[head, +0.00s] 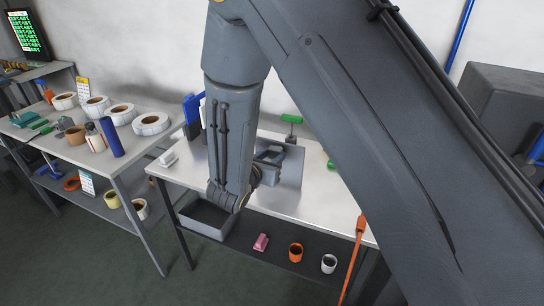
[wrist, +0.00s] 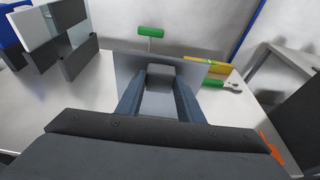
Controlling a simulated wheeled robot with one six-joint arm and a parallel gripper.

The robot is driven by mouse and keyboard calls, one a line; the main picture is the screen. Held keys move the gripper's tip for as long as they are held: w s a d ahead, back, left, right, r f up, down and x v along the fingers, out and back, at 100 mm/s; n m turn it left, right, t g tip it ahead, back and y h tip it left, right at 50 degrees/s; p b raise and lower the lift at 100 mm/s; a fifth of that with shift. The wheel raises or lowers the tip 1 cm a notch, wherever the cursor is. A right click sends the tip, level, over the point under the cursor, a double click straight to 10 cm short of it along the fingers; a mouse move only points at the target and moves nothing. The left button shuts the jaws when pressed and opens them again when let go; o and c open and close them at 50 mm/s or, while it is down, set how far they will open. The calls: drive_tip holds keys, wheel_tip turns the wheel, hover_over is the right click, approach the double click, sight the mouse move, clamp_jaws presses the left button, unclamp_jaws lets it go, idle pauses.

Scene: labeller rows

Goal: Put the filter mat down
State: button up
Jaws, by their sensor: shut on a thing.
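The filter mat appears to be a flat grey sheet (head: 291,172), which also shows in the wrist view (wrist: 125,66). My gripper (head: 270,155) is shut on it over the middle table. In the wrist view, my two blue-grey fingers (wrist: 159,88) stand either side of a small grey block at the mat. My forearm and fingers hide part of the mat. I cannot tell whether the mat touches the tabletop.
The tabletop (head: 325,205) is bare in front and right of the mat. A green-handled tool (head: 292,119) stands behind it. Blue and grey panels (wrist: 65,35) stand at left, and yellow and green items (wrist: 208,68) lie at right. Rolls (head: 150,123) sit on the left table.

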drive_tip(key=shift+f, duration=0.3)
drive_tip(key=o, duration=1.2)
drive_tip(key=shift+c, duration=0.2)
drive_tip(key=shift+r, duration=0.1)
